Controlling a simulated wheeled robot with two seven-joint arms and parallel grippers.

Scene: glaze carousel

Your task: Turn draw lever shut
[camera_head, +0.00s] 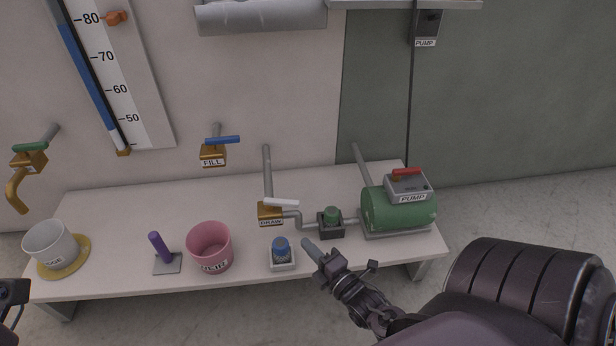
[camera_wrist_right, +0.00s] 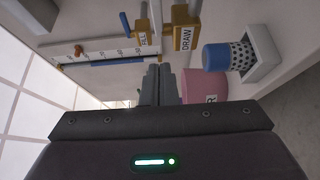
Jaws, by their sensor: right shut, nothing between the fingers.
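The draw valve (camera_head: 270,214) is a brass block labelled DRAW on a grey pipe above the bench. Its white lever (camera_head: 282,203) points to the right. The valve also shows in the right wrist view (camera_wrist_right: 186,38), where I cannot make out the lever clearly. My right gripper (camera_head: 307,243) is shut and empty, to the right of and nearer than the lever, apart from it. Its closed fingers show in the right wrist view (camera_wrist_right: 159,84). A dark part of my left gripper (camera_head: 12,293) shows at the left edge; its fingers cannot be made out.
A blue-topped item (camera_head: 281,249) in a white holder stands near my right gripper. A pink cup (camera_head: 210,246) and purple lever (camera_head: 159,246) stand left.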

